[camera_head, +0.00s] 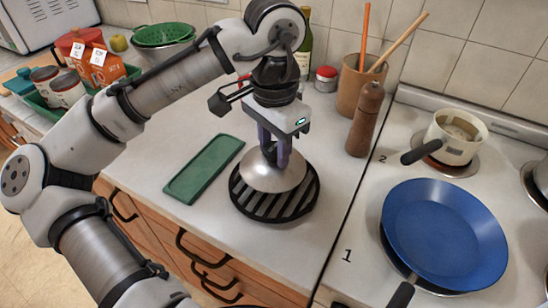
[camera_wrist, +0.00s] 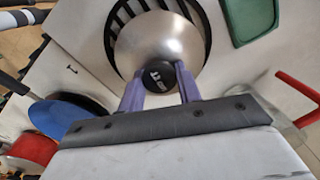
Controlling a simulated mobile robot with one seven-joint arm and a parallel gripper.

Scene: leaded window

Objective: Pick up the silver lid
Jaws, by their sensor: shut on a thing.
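The silver lid (camera_head: 273,172) is a shiny dome that sits over a round black slatted trivet (camera_head: 262,207) on the counter in the head view. My gripper (camera_head: 276,155) points down from above with its purple fingers around the lid's black knob. In the wrist view the lid (camera_wrist: 160,45) lies at top centre, and the black knob (camera_wrist: 158,77) is between the two fingertips (camera_wrist: 160,92). My gripper is shut on the knob. I cannot tell whether the lid touches the trivet or is slightly above it.
A green rectangular mat (camera_head: 204,168) lies left of the trivet. A wooden pepper mill (camera_head: 366,120) and a utensil crock (camera_head: 357,85) stand behind right. A blue pan (camera_head: 445,232) and a small pot (camera_head: 455,138) are on the stove at right. The counter's front edge is close to the trivet.

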